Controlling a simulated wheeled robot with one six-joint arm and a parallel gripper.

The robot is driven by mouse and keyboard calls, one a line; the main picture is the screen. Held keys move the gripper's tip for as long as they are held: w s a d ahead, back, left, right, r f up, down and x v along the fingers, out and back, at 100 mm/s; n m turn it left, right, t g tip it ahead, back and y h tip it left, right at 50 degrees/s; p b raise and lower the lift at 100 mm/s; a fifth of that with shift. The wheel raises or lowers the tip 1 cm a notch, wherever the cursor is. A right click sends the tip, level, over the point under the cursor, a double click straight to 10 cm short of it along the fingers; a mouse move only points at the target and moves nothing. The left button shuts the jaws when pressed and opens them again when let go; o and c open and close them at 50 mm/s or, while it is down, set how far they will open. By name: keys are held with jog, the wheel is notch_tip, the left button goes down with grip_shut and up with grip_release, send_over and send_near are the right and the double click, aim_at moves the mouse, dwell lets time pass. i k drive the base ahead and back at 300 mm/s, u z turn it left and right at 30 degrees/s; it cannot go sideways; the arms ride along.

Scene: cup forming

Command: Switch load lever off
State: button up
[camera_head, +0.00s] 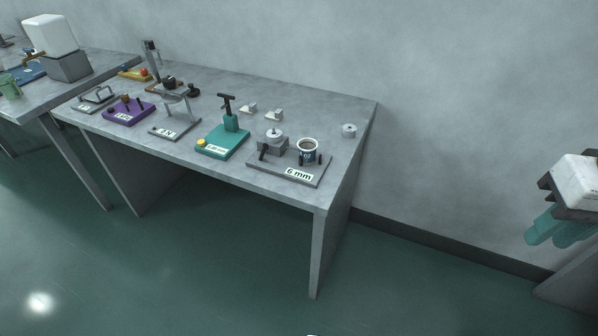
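Several small devices with levers or handles stand on the grey table. No lever carries a readable "load" label, so I cannot tell which is the load lever. A grey station (318,176) labelled "6 mm" has a short dark lever (264,151) at its left front and a dark-blue cup (308,154) at its right. A teal station (212,143) has a yellow knob (201,142) and a dark T-shaped handle (227,98). A purple station (143,107) has small dark levers. Lever on or off positions cannot be read.
The grey table (361,120) stands against the wall, with green floor clear in front. A small metal cylinder (349,130) lies near its right end. A second table at left holds a white container (51,35). At right is a white box (575,180) with teal parts.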

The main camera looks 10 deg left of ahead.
aim_at(265, 147)
jog(key=k, duration=1.35)
jog(key=u, duration=0.55)
jog(key=i, duration=1.75)
jog(key=z, duration=0.4)
